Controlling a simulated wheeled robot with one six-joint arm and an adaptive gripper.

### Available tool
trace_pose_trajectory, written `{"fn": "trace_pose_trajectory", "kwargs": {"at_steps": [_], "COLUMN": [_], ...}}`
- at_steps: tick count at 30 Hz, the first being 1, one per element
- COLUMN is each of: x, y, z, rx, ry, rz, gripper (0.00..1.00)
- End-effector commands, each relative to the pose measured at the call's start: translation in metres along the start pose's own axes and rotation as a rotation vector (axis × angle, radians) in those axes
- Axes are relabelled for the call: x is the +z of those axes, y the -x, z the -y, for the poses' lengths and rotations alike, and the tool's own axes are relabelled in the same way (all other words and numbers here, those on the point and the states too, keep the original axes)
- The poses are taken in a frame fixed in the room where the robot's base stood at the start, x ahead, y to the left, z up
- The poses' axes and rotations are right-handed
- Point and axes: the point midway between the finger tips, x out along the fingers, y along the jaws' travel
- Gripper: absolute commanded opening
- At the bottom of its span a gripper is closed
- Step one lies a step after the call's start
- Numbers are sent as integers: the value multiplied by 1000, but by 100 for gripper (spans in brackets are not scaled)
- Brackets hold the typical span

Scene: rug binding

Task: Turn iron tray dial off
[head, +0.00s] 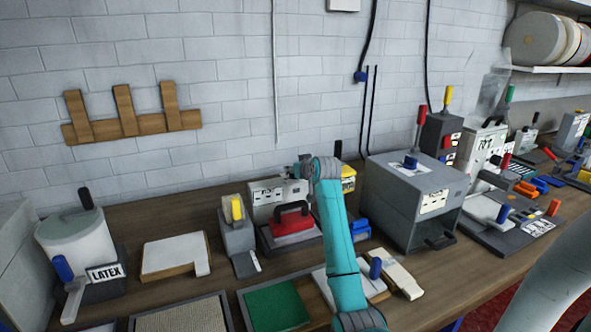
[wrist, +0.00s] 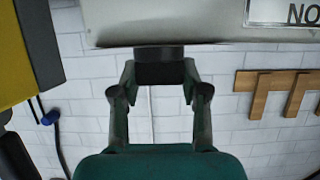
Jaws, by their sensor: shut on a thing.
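The iron tray (head: 272,246) stands mid-bench with a red iron (head: 293,222) resting on it. A pale box (head: 262,192) with printed labels rises at its back. My gripper (head: 303,168) is at the top of this box in the head view. In the wrist view my gripper (wrist: 160,84) has its two fingers closed on the sides of a dark dial (wrist: 159,54), which sits against the pale box (wrist: 190,22). The dial's pointer and setting cannot be read. In the head view my gripper hides the dial.
A yellow box (head: 348,185) stands close on the right, partly behind my arm. A grey machine (head: 414,190) is further right. The wall above is clear around my gripper.

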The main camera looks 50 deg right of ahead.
Motion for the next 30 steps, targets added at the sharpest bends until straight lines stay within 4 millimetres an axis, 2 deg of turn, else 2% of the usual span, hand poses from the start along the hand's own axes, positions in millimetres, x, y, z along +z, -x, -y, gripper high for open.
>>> {"fn": "trace_pose_trajectory", "kwargs": {"at_steps": [16,17,19,30], "x": [0,0,0,-3], "y": [0,0,0,1], "z": [0,0,0,0], "rx": [-22,-22,-21,-21], "ry": [9,9,9,8], "rz": [1,1,1,0], "gripper": [10,52,70,71]}}
